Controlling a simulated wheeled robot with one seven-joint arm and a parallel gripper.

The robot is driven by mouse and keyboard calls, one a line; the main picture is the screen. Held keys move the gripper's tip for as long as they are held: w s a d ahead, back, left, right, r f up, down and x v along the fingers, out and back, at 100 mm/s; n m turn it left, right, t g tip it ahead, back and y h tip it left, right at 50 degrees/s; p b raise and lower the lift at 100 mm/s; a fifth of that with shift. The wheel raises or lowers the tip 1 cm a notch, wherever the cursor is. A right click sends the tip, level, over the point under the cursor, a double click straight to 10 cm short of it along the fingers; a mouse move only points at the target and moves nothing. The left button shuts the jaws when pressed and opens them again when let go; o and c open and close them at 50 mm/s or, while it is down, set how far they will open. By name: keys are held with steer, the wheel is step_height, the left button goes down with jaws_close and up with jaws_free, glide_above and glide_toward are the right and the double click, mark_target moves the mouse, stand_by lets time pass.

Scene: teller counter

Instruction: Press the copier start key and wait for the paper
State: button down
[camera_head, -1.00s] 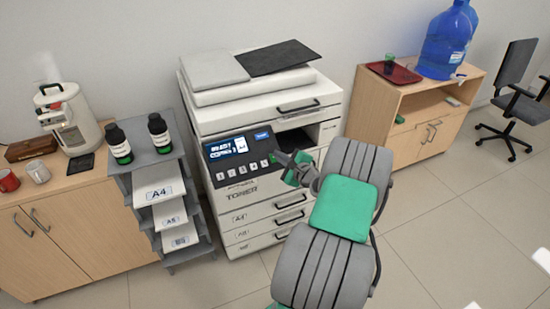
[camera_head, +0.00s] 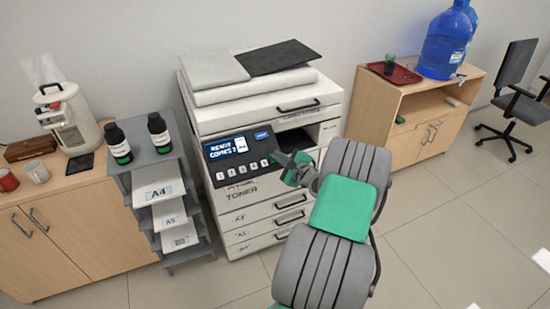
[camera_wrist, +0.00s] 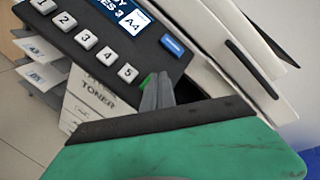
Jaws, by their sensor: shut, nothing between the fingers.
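The copier (camera_head: 262,95) stands against the wall in the middle of the head view. Its dark front panel (camera_head: 219,167) carries a lit blue screen (camera_head: 228,149), a row of numbered keys, and a blue key (camera_wrist: 173,46). In the wrist view the screen (camera_wrist: 124,14) shows "ES 3" and "A4", partly cut off. A green key (camera_wrist: 147,80) sits past key 5, partly hidden by my fingers. My gripper (camera_head: 280,157) is shut and empty, with its tips at the green key; I cannot tell whether they touch it. The dark opening (camera_head: 293,141) right of the panel shows no paper.
A grey rack (camera_head: 199,199) with paper trays and two dark bottles stands left of the copier. A wooden cabinet (camera_head: 60,235) with a coffee machine (camera_head: 72,122) is further left. Another wooden cabinet (camera_head: 372,110) with a red tray stands right.

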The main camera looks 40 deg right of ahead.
steer(key=shift+w+f+b, duration=0.25)
steer(key=shift+f+b, duration=0.1)
steer(key=shift+f, duration=0.05)
stand_by(0.4)
steer(key=shift+s+a+r+p, duration=0.1)
steer(key=shift+s+r+p, duration=0.35)
steer(key=shift+r+p, duration=0.25)
steer(key=shift+r, duration=0.1)
steer(key=r+p, duration=0.1)
steer(key=s+r+p, duration=0.2)
steer(key=r, duration=0.1)
steer(key=shift+s+a+p, duration=0.25)
steer(key=shift+a+p, duration=0.05)
steer(key=shift+a, duration=0.05)
stand_by(0.6)
